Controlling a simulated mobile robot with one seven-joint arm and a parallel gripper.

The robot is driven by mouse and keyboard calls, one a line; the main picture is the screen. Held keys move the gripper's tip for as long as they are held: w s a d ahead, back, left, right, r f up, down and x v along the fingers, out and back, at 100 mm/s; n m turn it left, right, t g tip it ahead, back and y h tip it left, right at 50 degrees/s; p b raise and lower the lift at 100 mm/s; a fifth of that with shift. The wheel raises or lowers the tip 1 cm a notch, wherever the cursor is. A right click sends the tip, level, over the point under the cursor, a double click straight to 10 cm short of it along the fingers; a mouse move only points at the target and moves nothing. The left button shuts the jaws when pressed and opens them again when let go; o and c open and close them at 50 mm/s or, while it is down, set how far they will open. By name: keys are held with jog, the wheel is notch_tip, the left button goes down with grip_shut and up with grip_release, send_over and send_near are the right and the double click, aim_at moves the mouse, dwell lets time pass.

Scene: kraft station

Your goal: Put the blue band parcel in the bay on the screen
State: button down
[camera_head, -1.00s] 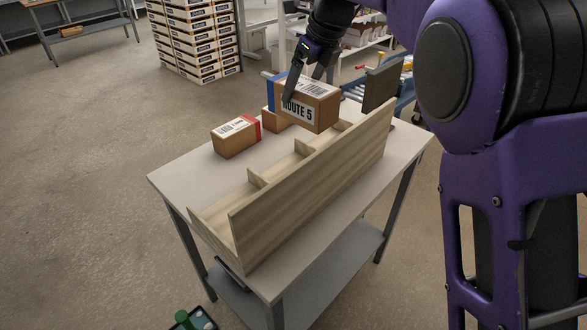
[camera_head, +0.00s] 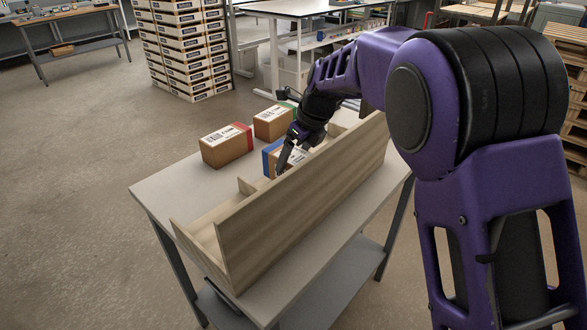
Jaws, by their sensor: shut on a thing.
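The blue band parcel (camera_head: 267,159) is a brown box with a blue stripe and a white label. My gripper (camera_head: 284,165) points down and is shut on it. The parcel is low at the middle of the wooden bay rack (camera_head: 290,205), behind its tall panel. This panel hides the parcel's lower part, so I cannot tell if it touches the bay floor or which bay it is over. A divider (camera_head: 247,187) shows left of the parcel. The screen is not visible in the current view.
A red band parcel (camera_head: 225,148) and a green band parcel (camera_head: 272,122) stand on the table (camera_head: 165,190) behind the rack. The leftmost bay looks empty. Stacked trays (camera_head: 182,45) stand on the floor beyond.

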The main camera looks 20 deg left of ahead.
jog(key=shift+f, duration=1.35)
jog(key=shift+f, duration=0.1)
grip_release()
jog(key=p+v, duration=0.1)
jog(key=v, duration=1.1)
